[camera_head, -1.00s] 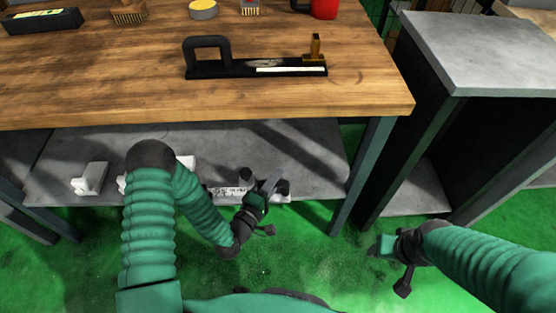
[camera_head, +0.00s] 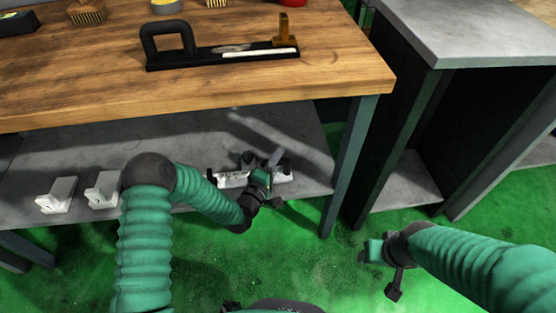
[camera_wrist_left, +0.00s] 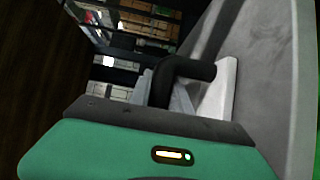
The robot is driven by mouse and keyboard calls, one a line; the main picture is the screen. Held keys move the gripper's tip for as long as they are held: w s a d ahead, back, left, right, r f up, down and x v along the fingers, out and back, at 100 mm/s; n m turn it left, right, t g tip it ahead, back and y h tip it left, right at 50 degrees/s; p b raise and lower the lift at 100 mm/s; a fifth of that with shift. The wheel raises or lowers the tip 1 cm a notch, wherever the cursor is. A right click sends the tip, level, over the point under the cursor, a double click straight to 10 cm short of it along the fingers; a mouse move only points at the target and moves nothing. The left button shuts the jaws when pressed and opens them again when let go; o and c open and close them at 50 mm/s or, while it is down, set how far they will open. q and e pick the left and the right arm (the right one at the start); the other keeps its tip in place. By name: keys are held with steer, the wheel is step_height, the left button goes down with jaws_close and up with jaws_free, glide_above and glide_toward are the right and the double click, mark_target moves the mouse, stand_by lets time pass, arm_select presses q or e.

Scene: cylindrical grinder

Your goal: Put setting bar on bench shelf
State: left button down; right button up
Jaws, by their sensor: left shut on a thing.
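The setting bar appears to be the pale, marked bar (camera_head: 233,180) with dark upper parts in the head view. It is at the front right of the grey bench shelf (camera_head: 160,133), under the bench top. My left gripper (camera_head: 270,168) is shut on it, partly hiding its middle. In the left wrist view a dark curved handle (camera_wrist_left: 185,70) and a pale body (camera_wrist_left: 226,90) show beyond the gripper, beside the grey shelf surface (camera_wrist_left: 262,70). I cannot tell whether the bar touches the shelf. My right gripper (camera_head: 372,250) is away over the green floor; its jaw state is unclear.
Two white blocks (camera_head: 57,195) (camera_head: 103,190) stand on the shelf to the left. A black handled tool (camera_head: 205,58) lies on the wooden bench top (camera_head: 330,80) above. A bench leg (camera_head: 348,165) and a grey-topped cabinet (camera_head: 460,30) stand at right.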

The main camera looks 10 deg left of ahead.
arm_select(q)
steer(key=c, duration=1.6)
jaws_free()
steer(key=shift+a+f, duration=0.1)
steer(key=o, duration=0.4)
